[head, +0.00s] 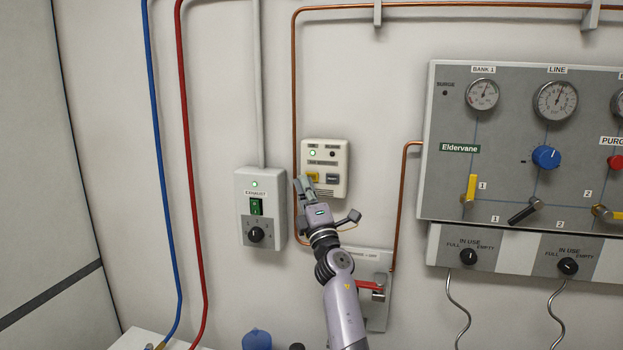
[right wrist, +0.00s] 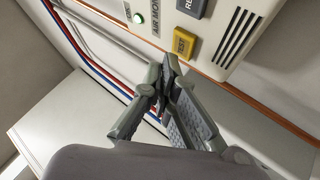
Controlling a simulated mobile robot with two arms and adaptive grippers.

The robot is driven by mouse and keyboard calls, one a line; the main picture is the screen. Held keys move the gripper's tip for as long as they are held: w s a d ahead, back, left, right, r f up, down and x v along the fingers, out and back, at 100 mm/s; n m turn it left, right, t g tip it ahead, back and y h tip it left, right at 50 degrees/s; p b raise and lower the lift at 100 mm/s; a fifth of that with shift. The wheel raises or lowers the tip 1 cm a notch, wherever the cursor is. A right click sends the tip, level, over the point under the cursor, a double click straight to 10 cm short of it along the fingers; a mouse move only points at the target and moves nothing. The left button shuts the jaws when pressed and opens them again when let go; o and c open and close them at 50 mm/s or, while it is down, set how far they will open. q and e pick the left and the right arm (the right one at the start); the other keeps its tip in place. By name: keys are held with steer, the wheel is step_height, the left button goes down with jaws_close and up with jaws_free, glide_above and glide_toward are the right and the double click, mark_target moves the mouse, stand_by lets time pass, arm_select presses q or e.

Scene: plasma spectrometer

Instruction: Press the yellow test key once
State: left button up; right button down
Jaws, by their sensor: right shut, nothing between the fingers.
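The yellow test key (head: 313,176) is on the lower left of a small cream air monitor box (head: 340,152) on the wall. In the right wrist view the key (right wrist: 183,43) reads TEST and sits beside a dark grey key (right wrist: 193,7). My right gripper (head: 303,184) is shut and empty, just below and left of the key in the head view. In the right wrist view its fingertips (right wrist: 168,66) are close to the key; a small gap seems to show, but I cannot tell the depth. A green light (head: 312,153) is lit on the box. My left gripper is not in view.
An exhaust switch box (head: 256,232) is left of the monitor. A copper pipe (head: 295,100) runs beside the monitor. A red-handled valve plate (head: 376,310) is below right. A large gas panel (head: 470,130) is at the right. Blue and red hoses (head: 187,120) run down the left.

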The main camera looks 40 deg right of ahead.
steer(key=shift+d, duration=0.1)
stand_by(0.7)
steer(key=shift+w+d, duration=0.25)
steer(key=shift+w+d+b, duration=0.25)
steer(key=shift+b, duration=0.35)
stand_by(0.5)
steer(key=shift+s+a, duration=0.1)
steer(key=shift+s+a+p, duration=0.45)
steer(key=shift+s+p, duration=0.05)
steer(key=shift+p, duration=0.1)
